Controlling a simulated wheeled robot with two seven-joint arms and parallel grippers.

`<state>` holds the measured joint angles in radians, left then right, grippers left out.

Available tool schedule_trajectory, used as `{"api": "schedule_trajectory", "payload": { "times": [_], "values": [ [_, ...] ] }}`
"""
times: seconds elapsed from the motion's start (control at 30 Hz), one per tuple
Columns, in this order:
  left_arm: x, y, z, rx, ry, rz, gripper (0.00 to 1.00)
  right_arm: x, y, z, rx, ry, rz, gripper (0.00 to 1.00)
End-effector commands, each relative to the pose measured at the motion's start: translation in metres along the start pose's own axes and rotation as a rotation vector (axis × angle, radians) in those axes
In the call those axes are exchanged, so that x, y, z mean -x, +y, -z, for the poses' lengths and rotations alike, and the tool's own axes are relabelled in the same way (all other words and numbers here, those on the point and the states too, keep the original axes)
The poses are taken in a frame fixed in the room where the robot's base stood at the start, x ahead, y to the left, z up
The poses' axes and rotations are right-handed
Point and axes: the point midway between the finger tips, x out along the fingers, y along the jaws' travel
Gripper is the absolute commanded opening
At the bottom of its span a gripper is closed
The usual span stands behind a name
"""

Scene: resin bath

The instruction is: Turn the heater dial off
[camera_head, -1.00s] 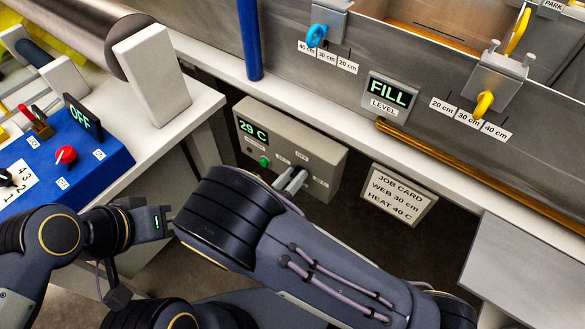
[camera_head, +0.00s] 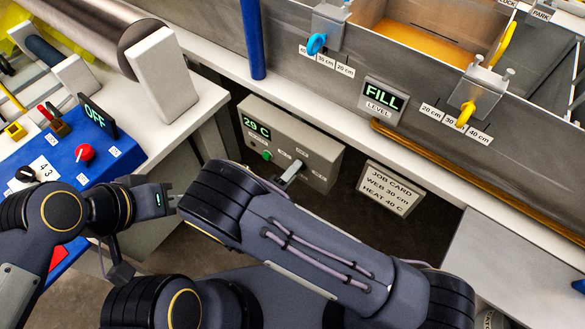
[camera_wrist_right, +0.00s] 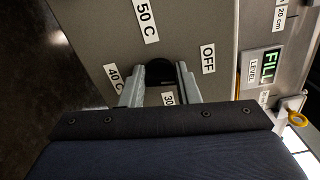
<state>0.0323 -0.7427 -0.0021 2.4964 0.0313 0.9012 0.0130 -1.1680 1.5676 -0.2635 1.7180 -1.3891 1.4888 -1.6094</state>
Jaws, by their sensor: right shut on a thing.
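The heater box (camera_head: 290,143) is a grey panel under the bath's ledge, with a lit green display that seems to read 29 C and a green lamp. My right gripper (camera_head: 287,176) is at its front face. In the right wrist view, the black heater dial (camera_wrist_right: 159,70) sits between the fingertips of my right gripper (camera_wrist_right: 160,80), which is shut on it. Labels 50 C, 40 C, OFF and a partly covered 30 surround the dial; its pointer is hidden. My left gripper (camera_head: 172,199) is at the left, away from the heater; its finger opening is unclear.
A job card (camera_head: 390,188) reads WEB 30 cm, HEAT 40 C. A FILL LEVEL sign (camera_head: 382,100) and yellow hook (camera_head: 466,114) are on the bath wall. A blue control box (camera_head: 75,150) with an OFF display is at left.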

Motion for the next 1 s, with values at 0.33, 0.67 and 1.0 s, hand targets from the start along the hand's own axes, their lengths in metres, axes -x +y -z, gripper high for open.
{"api": "schedule_trajectory", "payload": {
  "times": [0.33,0.67,1.0],
  "values": [
    [0.0054,0.0025,0.0027,0.0,0.0,0.0,0.0,0.0003,0.001,0.0001,0.146,0.0,-0.002,0.06],
    [0.0059,0.0027,0.003,0.0,0.0,0.0,0.0,0.0004,0.0017,0.0002,0.175,0.0,-0.002,0.06],
    [0.0059,0.0027,0.003,0.0,0.0,0.0,0.0,0.0004,0.0016,0.0003,0.175,-0.001,-0.002,0.42]
  ]
}}
